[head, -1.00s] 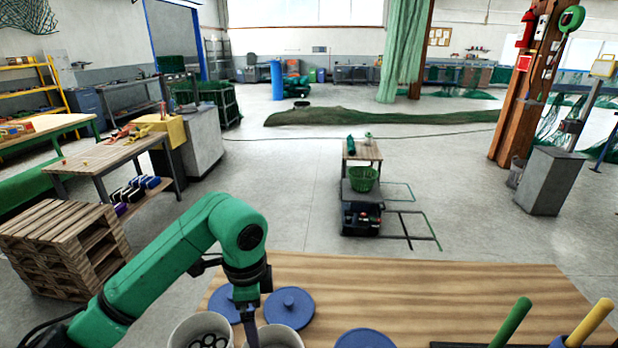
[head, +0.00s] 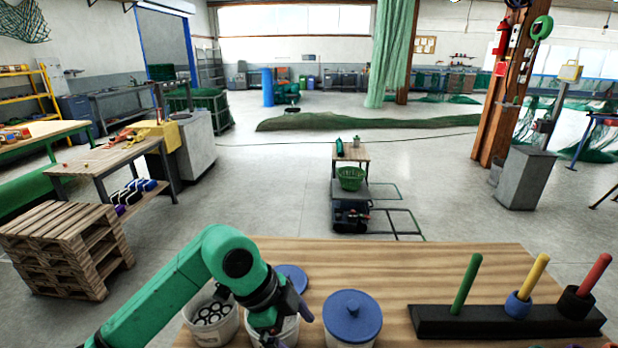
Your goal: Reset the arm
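My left arm comes in from the left, and my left gripper (head: 297,304) hangs over the front left of the wooden table (head: 420,262). The gripper points away from the camera, so its opening is hidden. A white bucket with black rings (head: 212,318) stands to its left. A second white bucket (head: 284,333) is partly hidden under the gripper. My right gripper is not in view.
A blue lid (head: 293,277) lies behind the gripper. A blue-lidded bucket (head: 352,316) stands to its right. A black rack (head: 470,322) holds green, yellow and red pegs; a blue ring (head: 517,305) and a black ring (head: 575,303) sit on two of them. The table's back middle is clear.

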